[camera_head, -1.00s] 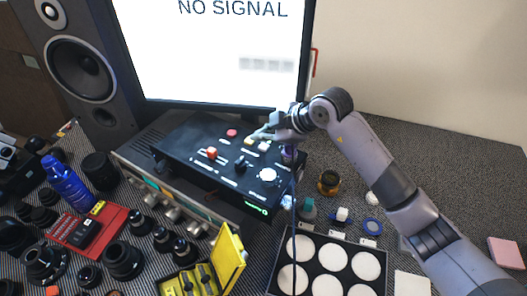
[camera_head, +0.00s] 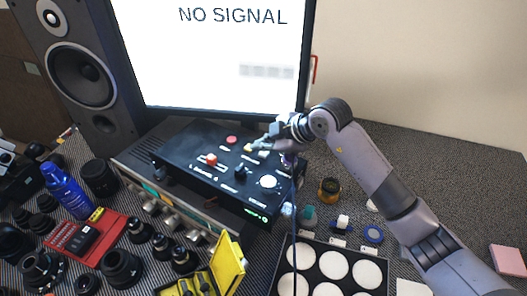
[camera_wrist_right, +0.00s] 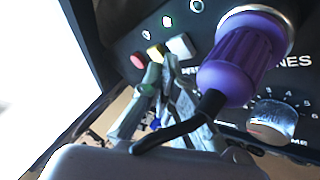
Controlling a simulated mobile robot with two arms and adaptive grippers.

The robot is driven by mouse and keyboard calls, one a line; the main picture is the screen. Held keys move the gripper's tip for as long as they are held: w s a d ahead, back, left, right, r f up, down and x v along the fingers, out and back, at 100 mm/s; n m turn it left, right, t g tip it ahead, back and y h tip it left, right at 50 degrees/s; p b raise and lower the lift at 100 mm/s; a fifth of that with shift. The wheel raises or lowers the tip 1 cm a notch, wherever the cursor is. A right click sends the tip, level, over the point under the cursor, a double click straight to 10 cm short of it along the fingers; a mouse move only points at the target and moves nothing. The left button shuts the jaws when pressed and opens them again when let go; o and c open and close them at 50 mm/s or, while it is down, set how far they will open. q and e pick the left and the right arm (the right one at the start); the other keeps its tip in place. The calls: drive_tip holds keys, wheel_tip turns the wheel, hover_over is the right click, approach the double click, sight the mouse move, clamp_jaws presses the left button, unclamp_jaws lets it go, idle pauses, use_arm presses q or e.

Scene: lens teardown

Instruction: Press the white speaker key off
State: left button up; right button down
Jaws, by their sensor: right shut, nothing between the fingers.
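The black control box (camera_head: 195,165) sits on a silver unit in front of the monitor. On its top are a red key (camera_head: 231,139), a yellow key (camera_head: 248,148) and the white key (camera_head: 264,153), partly hidden in the head view. The right wrist view shows the white key (camera_wrist_right: 181,46) beside the yellow key (camera_wrist_right: 156,51), both apparently up. My right gripper (camera_head: 254,146) is shut and empty, its fingertips close to the yellow and white keys. In the wrist view the fingertips (camera_wrist_right: 163,75) overlap these keys' near edges; I cannot tell whether they touch. My left gripper is out of view.
A purple plug (camera_wrist_right: 235,60) with a cable stands in the box right beside the gripper. The monitor (camera_head: 210,60) rises behind. A tray of white discs (camera_head: 325,241) lies in front.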

sight(263, 155)
drive_tip(key=shift+f, duration=0.2)
idle(0.4)
drive_tip(key=shift+f, duration=0.25)
idle(0.3)
drive_tip(key=shift+r+p, duration=0.45)
drive_tip(key=shift+p, duration=0.05)
drive_tip(key=shift+r, duration=0.1)
wheel_tip(263, 155, up, 6)
drive_tip(key=p, duration=0.5)
idle(0.5)
